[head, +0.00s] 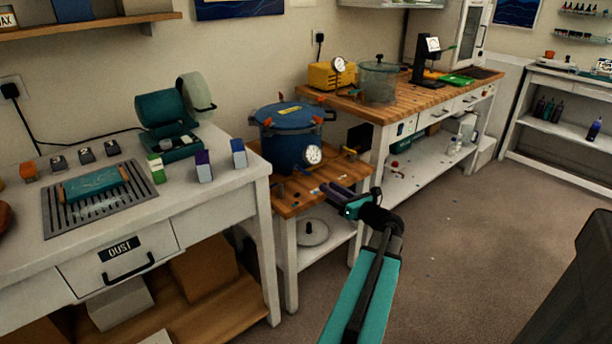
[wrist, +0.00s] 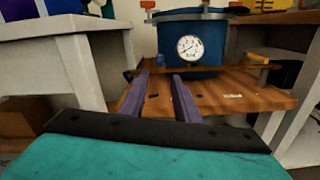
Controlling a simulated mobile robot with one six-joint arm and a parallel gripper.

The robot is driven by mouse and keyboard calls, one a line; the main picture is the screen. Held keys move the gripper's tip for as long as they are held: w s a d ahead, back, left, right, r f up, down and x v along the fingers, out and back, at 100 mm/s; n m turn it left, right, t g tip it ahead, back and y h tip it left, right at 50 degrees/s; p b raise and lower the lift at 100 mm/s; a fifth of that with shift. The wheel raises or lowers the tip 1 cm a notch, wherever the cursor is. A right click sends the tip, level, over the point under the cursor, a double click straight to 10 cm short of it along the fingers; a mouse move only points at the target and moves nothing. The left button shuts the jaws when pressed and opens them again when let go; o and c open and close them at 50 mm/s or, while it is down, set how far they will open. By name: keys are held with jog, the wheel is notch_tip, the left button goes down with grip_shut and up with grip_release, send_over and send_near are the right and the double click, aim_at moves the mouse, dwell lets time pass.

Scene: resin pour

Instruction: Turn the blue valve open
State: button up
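A blue pressure pot (head: 285,145) with a round white gauge (head: 313,154) stands on a small wooden-topped table. The pot also shows in the wrist view (wrist: 215,45), with its gauge (wrist: 189,47). A small blue piece (wrist: 128,76) at the pot's lower left may be the blue valve; its handle position is too small to tell. My gripper (head: 330,190) is at the table's front, short of the pot. In the wrist view my gripper (wrist: 161,77) has its two purple fingers apart, with nothing between them.
A white bench (head: 225,200) stands close on the left. A longer wooden-topped bench (head: 415,105) with a clear pot (head: 379,80) stands behind to the right. A grey disc (head: 313,232) lies on the small table's lower shelf. The floor (head: 470,230) at right is mostly clear.

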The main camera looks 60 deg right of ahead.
aim_at(306, 172)
jog(key=x, duration=1.3)
jog(key=shift+w+d, duration=0.1)
jog(key=shift+w, duration=0.05)
